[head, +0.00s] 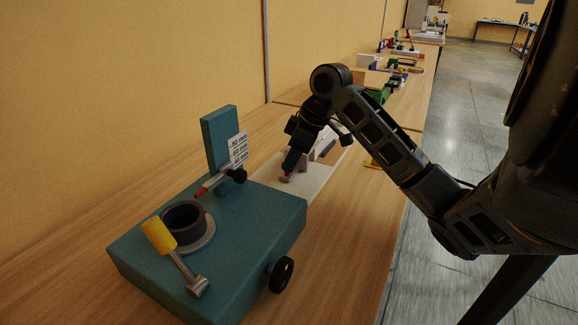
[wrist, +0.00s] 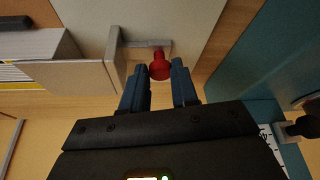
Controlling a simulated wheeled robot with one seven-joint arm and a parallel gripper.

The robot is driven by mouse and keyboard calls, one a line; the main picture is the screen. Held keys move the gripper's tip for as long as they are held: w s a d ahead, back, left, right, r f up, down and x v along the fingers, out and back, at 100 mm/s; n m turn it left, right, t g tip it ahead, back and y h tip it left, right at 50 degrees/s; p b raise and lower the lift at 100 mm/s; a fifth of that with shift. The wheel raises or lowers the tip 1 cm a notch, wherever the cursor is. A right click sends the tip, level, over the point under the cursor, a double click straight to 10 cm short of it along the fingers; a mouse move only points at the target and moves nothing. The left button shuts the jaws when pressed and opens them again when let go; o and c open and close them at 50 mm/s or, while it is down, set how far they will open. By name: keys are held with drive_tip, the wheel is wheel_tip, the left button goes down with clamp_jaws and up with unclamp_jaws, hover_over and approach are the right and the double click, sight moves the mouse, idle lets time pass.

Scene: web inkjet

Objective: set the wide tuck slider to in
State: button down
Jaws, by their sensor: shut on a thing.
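In the wrist view, a red knob (wrist: 159,70) sits between the blue fingertips of my gripper (wrist: 159,76), which is shut on it. The knob joins a grey bar (wrist: 140,44) on a pale board (wrist: 195,20); I take this to be the wide tuck slider. In the head view, my gripper (head: 289,163) points down at the pale board (head: 316,182), just behind the teal machine. The knob is mostly hidden there by my gripper. No "in" marking is readable.
The teal machine (head: 150,255) stands in front, with a yellow-handled lever (head: 159,236), a dark round cup and a black side knob (head: 281,275). A stack of paper (wrist: 35,47) lies by the bar. More items line the bench behind.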

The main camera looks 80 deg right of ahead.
drive_tip(key=shift+s+d, duration=0.1)
drive_tip(key=shift+d, duration=0.35)
drive_tip(key=c, duration=0.9)
unclamp_jaws()
drive_tip(key=shift+o, duration=0.2)
drive_tip(key=shift+r, duration=0.15)
drive_tip(key=v, duration=0.7)
drive_tip(key=shift+s+r, duration=0.2)
drive_tip(key=shift+r, duration=0.05)
